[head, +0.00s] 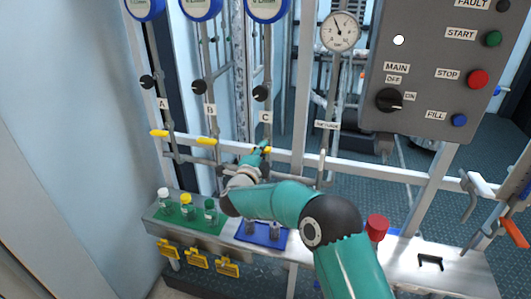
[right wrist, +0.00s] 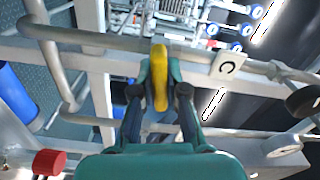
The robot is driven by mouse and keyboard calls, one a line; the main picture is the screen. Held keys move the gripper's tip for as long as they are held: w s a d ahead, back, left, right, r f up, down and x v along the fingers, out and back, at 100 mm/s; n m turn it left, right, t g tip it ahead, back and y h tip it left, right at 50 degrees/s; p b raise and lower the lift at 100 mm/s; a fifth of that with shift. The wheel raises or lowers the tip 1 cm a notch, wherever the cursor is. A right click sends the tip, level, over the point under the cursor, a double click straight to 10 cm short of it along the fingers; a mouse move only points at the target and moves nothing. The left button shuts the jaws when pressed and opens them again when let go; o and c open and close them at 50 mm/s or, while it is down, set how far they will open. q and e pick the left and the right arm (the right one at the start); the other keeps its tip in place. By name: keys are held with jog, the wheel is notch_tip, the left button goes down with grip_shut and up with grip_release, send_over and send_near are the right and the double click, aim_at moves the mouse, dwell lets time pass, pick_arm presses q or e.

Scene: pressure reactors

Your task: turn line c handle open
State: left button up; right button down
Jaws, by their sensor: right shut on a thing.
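The yellow line C handle (head: 267,150) sits on the pipe below the C label (head: 265,117), mostly hidden by my right gripper (head: 261,148). In the right wrist view the yellow handle (right wrist: 159,58) lies between the two fingers of my right gripper (right wrist: 158,82), which is shut on it. The C label (right wrist: 228,66) is just right of the handle there. The yellow handles of line A (head: 159,133) and line B (head: 207,141) lie across their upright pipes. My left gripper is not in view.
A control panel (head: 425,60) hangs at the upper right, and a pressure gauge (head: 340,31) is left of it. Below, a bench holds capped bottles on a green mat (head: 190,223), a blue mat (head: 272,238) and a red cap (head: 377,226). White rails (head: 350,168) cross behind my arm.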

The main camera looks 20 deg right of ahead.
jog(key=n, duration=0.1)
jog(key=f+n, duration=0.1)
jog(key=n, duration=0.1)
jog(key=shift+a, duration=0.35)
jog(key=n, duration=0.3)
jog(key=shift+n, duration=0.4)
jog(key=n+p, duration=0.1)
jog(key=n, duration=0.3)
jog(key=shift+s, duration=0.1)
jog(key=shift+d+n+p, duration=0.1)
jog(key=shift+n+p, duration=0.65)
jog(key=shift+n, duration=1.65)
jog(key=c, duration=1.2)
grip_release()
jog(key=shift+r, duration=0.25)
